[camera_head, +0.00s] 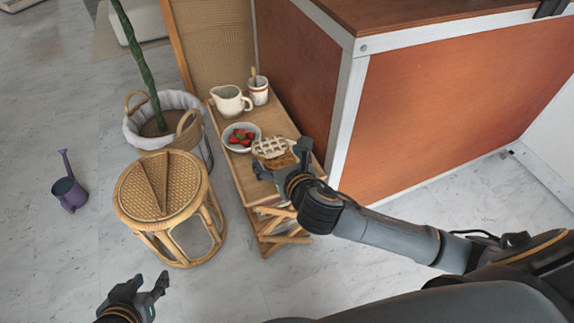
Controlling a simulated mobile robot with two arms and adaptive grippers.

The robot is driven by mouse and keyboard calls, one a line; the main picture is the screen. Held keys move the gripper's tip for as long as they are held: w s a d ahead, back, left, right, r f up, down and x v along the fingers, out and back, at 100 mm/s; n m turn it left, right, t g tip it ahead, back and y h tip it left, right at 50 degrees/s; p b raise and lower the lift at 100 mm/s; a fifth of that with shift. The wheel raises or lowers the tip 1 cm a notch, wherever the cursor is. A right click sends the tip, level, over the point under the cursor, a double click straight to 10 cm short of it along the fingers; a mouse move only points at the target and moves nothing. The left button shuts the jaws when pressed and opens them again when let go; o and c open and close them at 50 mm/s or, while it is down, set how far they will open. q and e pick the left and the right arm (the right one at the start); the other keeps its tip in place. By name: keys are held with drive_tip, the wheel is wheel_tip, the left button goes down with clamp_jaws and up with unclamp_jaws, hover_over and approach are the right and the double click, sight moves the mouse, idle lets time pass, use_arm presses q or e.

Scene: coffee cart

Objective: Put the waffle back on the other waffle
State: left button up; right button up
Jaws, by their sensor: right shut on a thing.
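A waffle (270,147) with a pale grid top shows above the narrow wooden side table (232,167), right of the strawberry bowl. A golden-brown part shows at its lower edge, by my gripper; I cannot tell whether this is a second waffle below. My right gripper (282,160) reaches in from the right and is shut on the waffle at its near side. The fingers and wrist hide part of it and what is under it. My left gripper (150,285) is open and empty, low over the floor at the bottom left, far from the waffle.
A bowl of strawberries (241,136), a cream pitcher (230,100) and a cup with a wooden utensil (258,91) stand on the table. A rattan stool (160,186), basket planter (161,118) and purple watering can (70,192) are left. The orange cart (440,90) is right.

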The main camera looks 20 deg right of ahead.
sight(287, 163)
use_arm(q)
drive_tip(key=w+d+r+t+h+b, duration=0.1)
drive_tip(key=w+d+r+t+b, duration=0.15)
drive_tip(key=w+r+t, duration=0.3)
use_arm(e)
drive_tip(key=w+d+f, duration=0.2)
drive_tip(key=f, duration=0.1)
drive_tip(key=shift+w+d+f+p, duration=0.2)
drive_tip(key=shift+w+d+p, duration=0.1)
drive_tip(key=shift+w, duration=0.1)
drive_tip(key=f, duration=0.1)
drive_tip(key=w+d+f+b, duration=0.1)
drive_tip(key=w+f, duration=0.1)
drive_tip(key=shift+d+b, duration=0.25)
drive_tip(key=shift+b, duration=0.05)
drive_tip(key=shift+w+d+f, duration=0.1)
drive_tip(key=shift+d+f, duration=0.05)
wheel_tip(287, 163, down, 3)
drive_tip(key=shift+r+b, duration=0.1)
drive_tip(key=shift+b, duration=0.8)
use_arm(q)
wheel_tip(287, 163, up, 16)
drive_tip(key=d+t+h, duration=0.2)
drive_tip(key=t+h, duration=0.1)
drive_tip(key=t, duration=0.6)
drive_tip(key=shift+w+d+r+m+h, duration=0.15)
drive_tip(key=shift+w+r+m+h, duration=0.1)
drive_tip(key=shift+m+h, duration=0.15)
